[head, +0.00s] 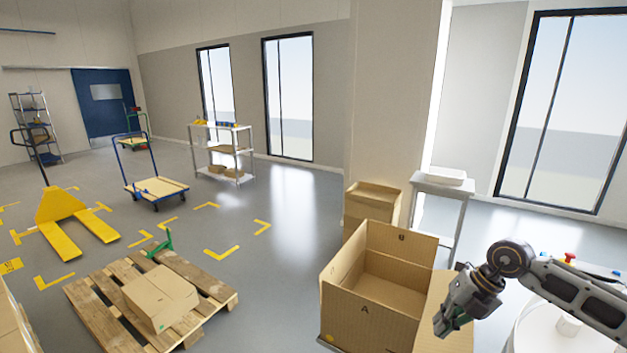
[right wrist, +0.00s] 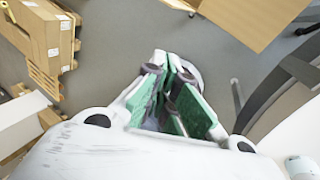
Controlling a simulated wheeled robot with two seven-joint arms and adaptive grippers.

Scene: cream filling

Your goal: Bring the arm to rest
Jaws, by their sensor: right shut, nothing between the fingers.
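My right arm (head: 575,290) comes in from the right edge of the head view, bent at a dark round joint. My right gripper (head: 445,322) hangs at its end, pointing down and left, in front of the right flap of an open cardboard box (head: 365,315). In the right wrist view the right gripper (right wrist: 180,95) shows green finger pads close together with nothing held between them. I cannot tell whether it touches the box flap. My left gripper is not in view.
A closed carton (head: 160,298) lies on a wooden pallet (head: 225,292) at the lower left. A smaller carton (head: 370,205) and a white side table (head: 445,190) stand behind the open box. A yellow pallet jack (head: 62,222) stands farther left.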

